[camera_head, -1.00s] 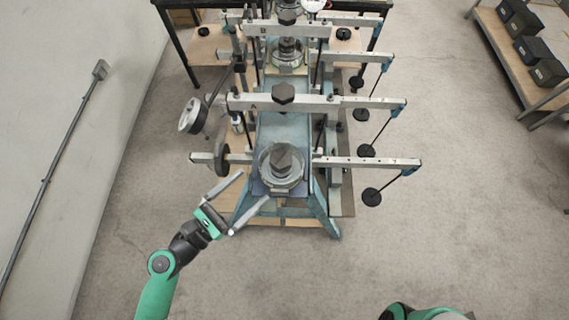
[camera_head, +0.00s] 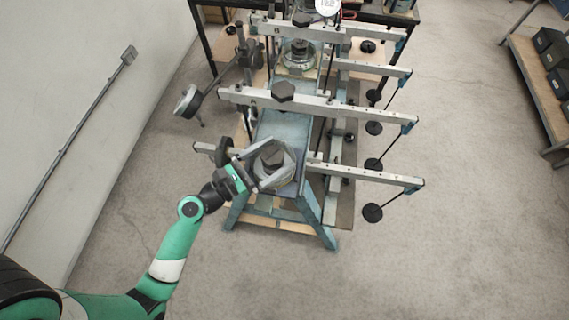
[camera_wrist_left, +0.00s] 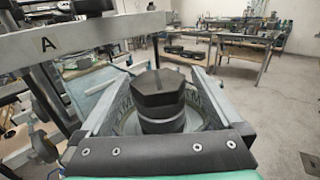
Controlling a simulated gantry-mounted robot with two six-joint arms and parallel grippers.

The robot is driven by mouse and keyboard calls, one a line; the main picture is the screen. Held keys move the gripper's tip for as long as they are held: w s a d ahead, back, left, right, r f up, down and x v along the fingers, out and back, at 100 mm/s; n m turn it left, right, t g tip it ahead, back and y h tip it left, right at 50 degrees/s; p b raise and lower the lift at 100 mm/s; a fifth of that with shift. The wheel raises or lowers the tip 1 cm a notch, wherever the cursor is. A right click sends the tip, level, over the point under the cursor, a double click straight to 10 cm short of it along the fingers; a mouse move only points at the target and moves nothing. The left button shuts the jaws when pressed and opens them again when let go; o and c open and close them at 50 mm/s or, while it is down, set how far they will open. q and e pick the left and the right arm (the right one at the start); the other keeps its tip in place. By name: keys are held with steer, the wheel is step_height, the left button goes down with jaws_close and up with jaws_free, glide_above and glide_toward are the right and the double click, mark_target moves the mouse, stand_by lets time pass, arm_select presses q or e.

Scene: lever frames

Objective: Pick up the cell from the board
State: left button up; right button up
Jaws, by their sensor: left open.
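The cell (camera_head: 272,162), a clear round ring with a black hexagonal cap, sits at the near end of the blue board (camera_head: 282,127). In the left wrist view the cell (camera_wrist_left: 160,98) stands upright between two grey fingers. My left gripper (camera_head: 284,163) is open, with one finger on each side of the cell. A gap shows beside the cap in the wrist view; whether the fingers touch the ring is unclear. The ring's lower part is partly hidden by the fingers and palm. My right gripper is not in view.
A long metal lever arm (camera_head: 330,108) crosses just beyond the cell; another beam (camera_head: 370,173) passes to its right. Black hanging weights (camera_head: 372,212) line the right side. A second cell (camera_head: 299,52) stands farther back. Open floor lies in front and to the right.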

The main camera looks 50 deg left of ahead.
arm_select(q)
steer(key=shift+s+a, duration=0.1)
jaws_close()
steer(key=shift+r, duration=0.1)
stand_by(0.5)
